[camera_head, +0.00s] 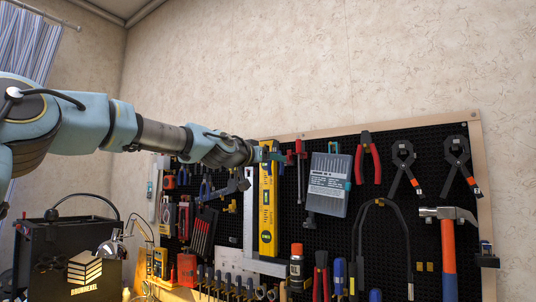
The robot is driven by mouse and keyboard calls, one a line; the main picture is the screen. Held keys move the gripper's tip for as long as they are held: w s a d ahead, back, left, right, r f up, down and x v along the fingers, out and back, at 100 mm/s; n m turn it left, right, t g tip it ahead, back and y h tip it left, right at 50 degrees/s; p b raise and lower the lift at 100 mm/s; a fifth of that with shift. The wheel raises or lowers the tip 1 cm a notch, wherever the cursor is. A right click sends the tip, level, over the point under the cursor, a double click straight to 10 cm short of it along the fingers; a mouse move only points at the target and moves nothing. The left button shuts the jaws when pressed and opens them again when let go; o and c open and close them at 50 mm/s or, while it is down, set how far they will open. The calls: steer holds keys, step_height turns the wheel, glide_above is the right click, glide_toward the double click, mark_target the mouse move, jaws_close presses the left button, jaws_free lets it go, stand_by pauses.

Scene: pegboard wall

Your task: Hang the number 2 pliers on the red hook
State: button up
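My gripper (272,153) is at the end of my arm, in front of the upper left part of the pegboard, by the top of the yellow level. Its fingers are small and partly merge with the tools behind, so its opening and any held thing cannot be made out. Red-handled pliers (369,160) hang at the upper middle. Two black plier-like tools with orange tips, one left (404,166) and one right (458,166), hang to their right. No number 2 is legible on any of them. A small red piece (290,158) shows just right of my gripper; I cannot tell whether it is the red hook.
The black pegboard (340,258) is crowded: a yellow level (267,212), a grey case (329,184), a hammer (448,250) and several screwdrivers below. A black box (66,250) stands at the lower left. The wall (330,70) above the board is bare.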

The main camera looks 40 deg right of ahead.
steer(key=p+x, duration=0.2)
steer(key=f+p+x, duration=0.1)
steer(key=x, duration=0.2)
steer(key=shift+d+f+p, duration=0.15)
steer(key=shift+d+p, duration=0.15)
steer(key=shift+p, duration=0.1)
stand_by(0.5)
stand_by(0.6)
steer(key=o, duration=1.4)
steer(key=shift+o, duration=0.2)
steer(key=b+v, duration=0.6)
steer(key=v, duration=0.4)
steer(key=shift+a, duration=0.45)
